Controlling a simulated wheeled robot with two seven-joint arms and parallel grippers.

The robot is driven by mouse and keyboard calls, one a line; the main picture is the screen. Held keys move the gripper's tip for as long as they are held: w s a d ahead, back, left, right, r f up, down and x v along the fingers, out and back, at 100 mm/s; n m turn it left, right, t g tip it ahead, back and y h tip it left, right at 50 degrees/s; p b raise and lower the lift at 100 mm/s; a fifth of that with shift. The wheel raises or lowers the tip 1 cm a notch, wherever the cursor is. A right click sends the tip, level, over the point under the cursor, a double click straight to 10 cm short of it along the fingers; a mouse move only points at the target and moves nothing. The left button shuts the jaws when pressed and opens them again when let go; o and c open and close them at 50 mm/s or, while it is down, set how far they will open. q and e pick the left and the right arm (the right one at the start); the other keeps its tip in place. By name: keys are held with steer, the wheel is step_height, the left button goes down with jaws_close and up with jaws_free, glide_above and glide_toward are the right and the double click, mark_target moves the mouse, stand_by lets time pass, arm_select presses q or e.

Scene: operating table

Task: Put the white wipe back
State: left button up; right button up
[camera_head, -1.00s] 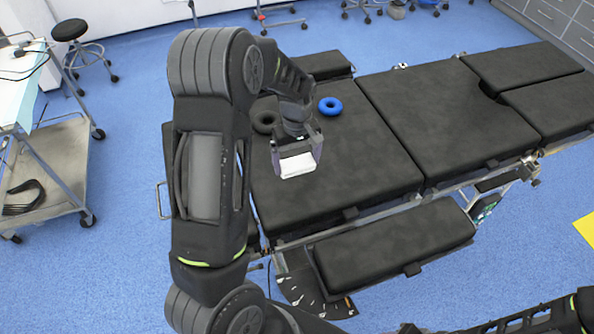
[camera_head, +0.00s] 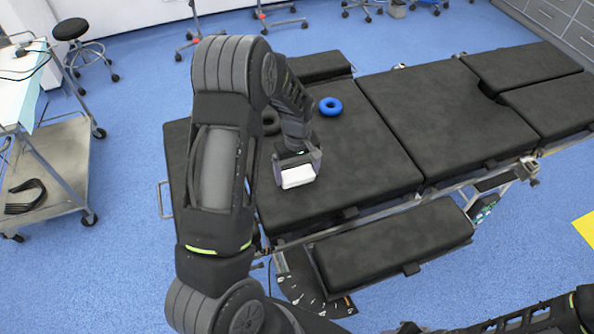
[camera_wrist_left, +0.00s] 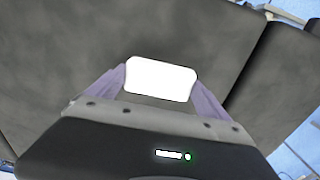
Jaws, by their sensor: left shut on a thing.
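The white wipe (camera_head: 298,177) is a small white block between the fingers of my left gripper (camera_head: 298,172). The gripper is shut on it over the near part of the black operating table (camera_head: 362,170). In the left wrist view the wipe (camera_wrist_left: 161,79) sits between the two purple-grey fingers, with dark padding beyond it. I cannot tell whether the wipe touches the padding. My right gripper is not in view; only part of that arm shows at the bottom right.
A blue ring (camera_head: 330,106) and a dark ring (camera_head: 270,122), partly hidden by my arm, lie on the table. A wheeled trolley (camera_head: 50,160) stands at the left, with a black stool (camera_head: 70,31) behind it. The padding right of the gripper is clear.

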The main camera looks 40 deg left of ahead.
mark_target(297, 173)
arm_select(q)
steer(key=shift+f, duration=0.2)
steer(key=o, duration=1.2)
steer(key=shift+r, duration=0.2)
step_height(297, 173, up, 12)
steer(key=shift+b, duration=1.2)
